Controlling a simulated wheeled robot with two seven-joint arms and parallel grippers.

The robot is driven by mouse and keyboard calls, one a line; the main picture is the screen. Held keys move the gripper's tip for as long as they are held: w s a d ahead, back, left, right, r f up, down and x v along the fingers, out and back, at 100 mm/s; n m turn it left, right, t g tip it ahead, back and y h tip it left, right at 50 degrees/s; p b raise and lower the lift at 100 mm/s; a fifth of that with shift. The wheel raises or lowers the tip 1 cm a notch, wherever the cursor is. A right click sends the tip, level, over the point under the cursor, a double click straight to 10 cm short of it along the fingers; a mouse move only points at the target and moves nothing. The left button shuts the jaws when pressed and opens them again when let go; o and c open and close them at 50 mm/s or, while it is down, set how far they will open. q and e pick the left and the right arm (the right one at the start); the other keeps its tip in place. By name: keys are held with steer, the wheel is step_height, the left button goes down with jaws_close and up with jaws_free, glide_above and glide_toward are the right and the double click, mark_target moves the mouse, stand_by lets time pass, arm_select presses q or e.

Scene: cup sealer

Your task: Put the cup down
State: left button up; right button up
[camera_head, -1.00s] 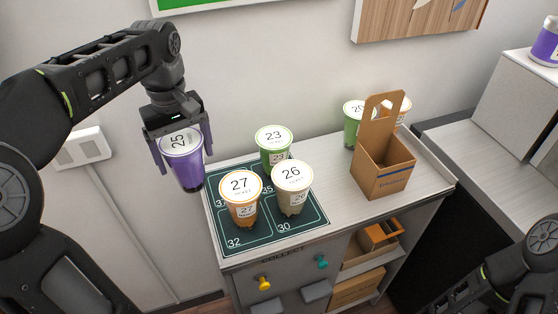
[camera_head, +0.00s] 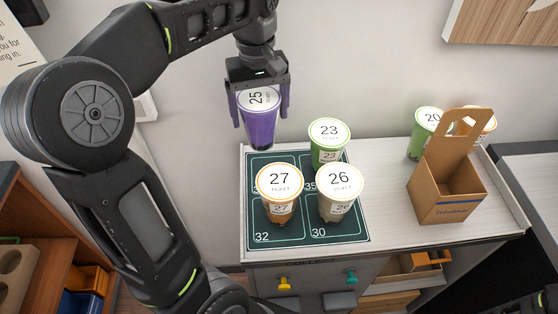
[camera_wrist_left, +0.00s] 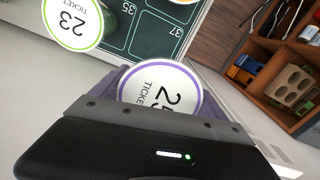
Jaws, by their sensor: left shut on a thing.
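My left gripper (camera_head: 261,117) is shut on the purple cup (camera_head: 259,124) with the "25" lid and holds it upright. The purple-rimmed lid (camera_wrist_left: 160,85) also shows between the fingers in the left wrist view. On the mat stand the orange cup "27" (camera_head: 279,190) at front left, the beige cup "26" (camera_head: 339,190) at front right and the green cup "23" (camera_head: 328,140) at back right. My right gripper is out of view.
A cardboard carrier (camera_head: 450,195) with a tall handle stands on the counter at right. Behind it are a green cup "20" (camera_head: 428,125) and another cup (camera_head: 480,118), partly hidden. Bare counter (camera_head: 390,215) lies between mat and carrier. The wall is close behind.

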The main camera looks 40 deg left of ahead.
mark_target(261, 139)
arm_select(q)
step_height(261, 139, down, 4)
steer(key=shift+r+b, duration=0.2)
steer(key=shift+b, duration=1.05)
steer(key=shift+f, duration=0.45)
steer(key=shift+f, duration=1.85)
steer(key=shift+f, duration=0.15)
steer(key=o, duration=1.9)
